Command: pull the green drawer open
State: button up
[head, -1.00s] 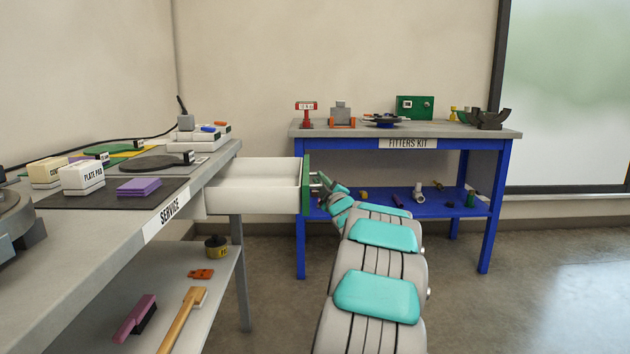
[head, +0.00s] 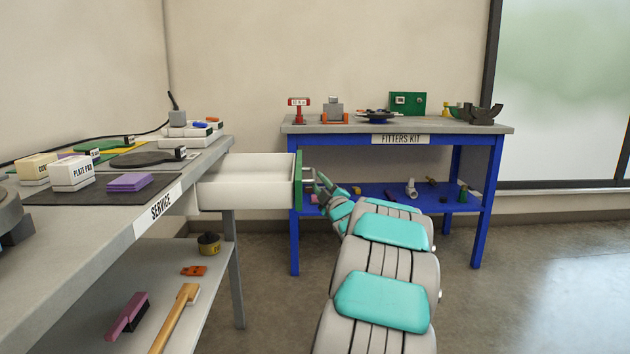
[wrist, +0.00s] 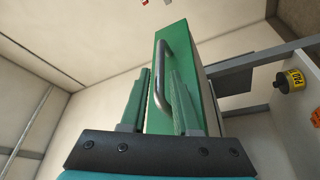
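The green drawer front (head: 298,181) stands well out from the service bench, with its white, empty-looking box (head: 245,190) pulled out behind it. In the wrist view the green front (wrist: 184,55) carries a grey bar handle (wrist: 162,70). My gripper (head: 319,184) is just right of the handle (head: 309,178) in the head view. In the wrist view my gripper (wrist: 160,73) is open, its two green fingers apart with the handle seen between them. I see no finger clearly touching the bar.
The service bench (head: 60,250) on the left holds boxes, pads and a purple block (head: 130,182); its lower shelf holds brushes and a yellow-black tin (head: 208,243). A blue fitters kit table (head: 490,200) stands behind my arm. Floor on the right is clear.

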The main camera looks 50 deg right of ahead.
jog(key=shift+v, duration=1.65)
